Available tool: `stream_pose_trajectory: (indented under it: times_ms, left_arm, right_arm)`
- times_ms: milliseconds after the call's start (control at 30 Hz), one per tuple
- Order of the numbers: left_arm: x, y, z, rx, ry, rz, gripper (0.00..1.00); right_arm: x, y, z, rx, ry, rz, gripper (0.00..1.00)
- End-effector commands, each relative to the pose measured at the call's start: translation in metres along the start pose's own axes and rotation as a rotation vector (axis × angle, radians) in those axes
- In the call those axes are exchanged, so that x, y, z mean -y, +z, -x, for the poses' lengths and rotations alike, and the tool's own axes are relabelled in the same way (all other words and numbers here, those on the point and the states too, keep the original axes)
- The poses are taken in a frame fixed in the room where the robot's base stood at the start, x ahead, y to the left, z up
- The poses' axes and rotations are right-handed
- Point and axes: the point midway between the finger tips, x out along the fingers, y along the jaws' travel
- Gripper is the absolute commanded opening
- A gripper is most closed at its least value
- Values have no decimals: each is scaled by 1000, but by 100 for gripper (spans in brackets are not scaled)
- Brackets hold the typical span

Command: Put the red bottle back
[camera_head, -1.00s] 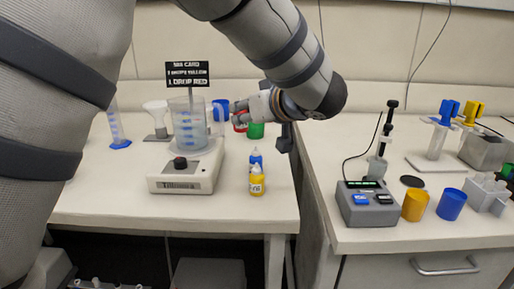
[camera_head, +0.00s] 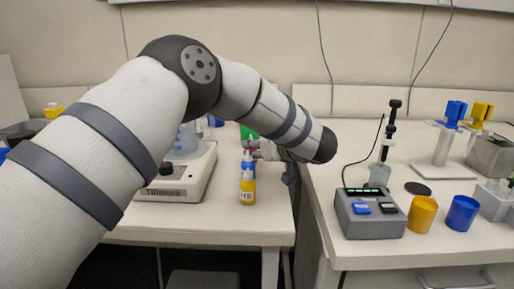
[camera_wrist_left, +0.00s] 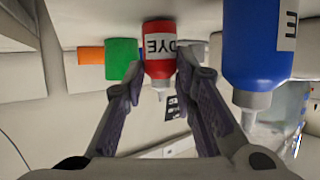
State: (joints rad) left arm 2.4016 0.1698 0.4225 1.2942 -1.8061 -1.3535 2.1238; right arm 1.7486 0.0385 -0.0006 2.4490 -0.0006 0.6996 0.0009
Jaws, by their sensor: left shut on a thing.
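My left gripper (camera_head: 262,152) is shut on the red bottle (camera_wrist_left: 159,52), which carries a DYE label. In the left wrist view, turned upside down, the fingers (camera_wrist_left: 158,78) lie on either side of it. Its nozzle points the same way as the blue bottle's, so it looks upright. In the head view only a sliver of red shows behind the blue bottle (camera_head: 249,163). The blue bottle also stands close beside the fingers in the wrist view (camera_wrist_left: 262,45). I cannot tell whether the red bottle touches the table. My right gripper is out of view.
A yellow bottle (camera_head: 247,189) stands in front of the blue one. A green cup (camera_head: 248,131) is behind. The stirrer (camera_head: 184,182) with its beaker is left, partly covered by my arm. The right bench holds a grey device (camera_head: 368,212), a yellow cup (camera_head: 422,214) and a blue cup (camera_head: 462,213).

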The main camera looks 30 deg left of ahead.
Motion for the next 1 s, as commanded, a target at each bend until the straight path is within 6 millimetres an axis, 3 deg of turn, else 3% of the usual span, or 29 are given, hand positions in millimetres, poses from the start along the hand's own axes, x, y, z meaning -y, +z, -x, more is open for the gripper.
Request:
stream_pose_trajectory:
  times_ms: [67, 100, 467, 800, 1000]
  left_arm:
    - [0, 3, -1, 0, 0, -2, 3]
    - [0, 3, -1, 1, 0, -1, 32]
    - [0, -1, 0, 1, 0, 1, 34]
    - [-1, -4, 87, -4, 5, 1, 34]
    - [0, -1, 117, -1, 0, -1, 34]
  right_arm:
    - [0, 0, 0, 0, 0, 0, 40]
    - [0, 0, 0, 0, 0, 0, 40]
    - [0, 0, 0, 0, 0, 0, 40]
    - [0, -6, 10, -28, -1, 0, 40]
    - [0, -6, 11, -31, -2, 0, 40]
